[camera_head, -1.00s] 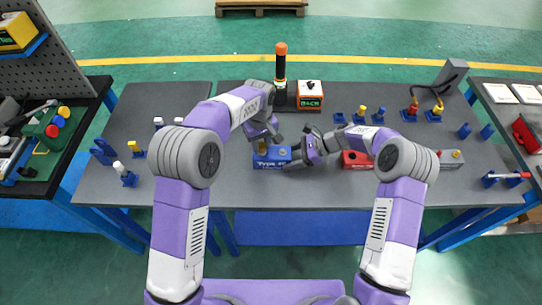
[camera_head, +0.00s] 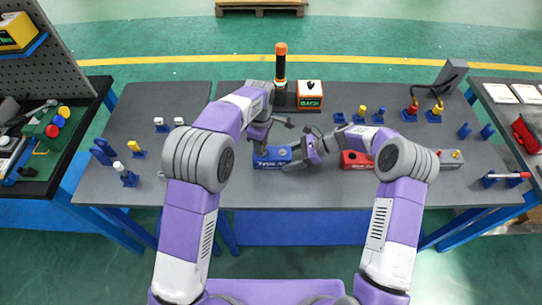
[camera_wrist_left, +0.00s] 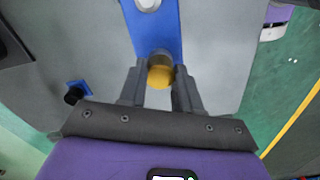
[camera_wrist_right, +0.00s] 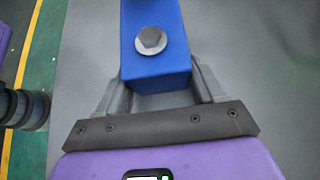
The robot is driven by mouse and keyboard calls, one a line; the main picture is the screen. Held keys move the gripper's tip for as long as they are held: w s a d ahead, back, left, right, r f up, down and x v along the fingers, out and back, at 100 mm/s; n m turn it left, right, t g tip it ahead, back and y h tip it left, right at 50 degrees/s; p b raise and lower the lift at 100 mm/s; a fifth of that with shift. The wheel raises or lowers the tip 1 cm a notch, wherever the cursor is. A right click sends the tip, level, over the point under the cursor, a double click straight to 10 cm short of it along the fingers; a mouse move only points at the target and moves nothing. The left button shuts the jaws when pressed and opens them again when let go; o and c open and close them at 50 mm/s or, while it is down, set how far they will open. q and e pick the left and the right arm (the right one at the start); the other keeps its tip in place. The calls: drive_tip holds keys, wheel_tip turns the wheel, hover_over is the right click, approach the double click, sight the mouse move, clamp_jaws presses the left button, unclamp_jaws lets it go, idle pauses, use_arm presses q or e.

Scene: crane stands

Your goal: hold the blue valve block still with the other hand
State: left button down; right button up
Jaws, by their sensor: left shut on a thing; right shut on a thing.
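The blue valve block (camera_head: 272,164) lies on the grey bench mat in front of me, lettering towards me. My right gripper (camera_wrist_right: 155,85) is shut on one end of the block, a finger along each side. A grey hexagonal bolt head (camera_wrist_right: 151,40) stands on the block's top between those fingers. My left gripper (camera_wrist_left: 158,80) is above the block's other end. It is shut on a yellow knob (camera_wrist_left: 160,76) with a metal collar behind it. I cannot tell whether knob and block touch. In the head view my left wrist hides the knob.
A black and orange signal post (camera_head: 280,75) and an orange box (camera_head: 310,94) stand behind the block. A red block (camera_head: 354,160) lies to the right. Small blue stands (camera_head: 128,175) are at the left.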

use_arm(q)
drive_tip(key=shift+w+r+n, duration=0.1)
drive_tip(key=shift+r+n, duration=0.05)
drive_tip(key=shift+n, duration=0.25)
drive_tip(key=n, duration=0.4)
drive_tip(key=shift+n, duration=0.4)
drive_tip(key=shift+n, duration=0.4)
drive_tip(key=n, duration=0.4)
drive_tip(key=shift+n, duration=0.4)
drive_tip(key=c, duration=0.7)
unclamp_jaws()
drive_tip(key=shift+c, duration=0.8)
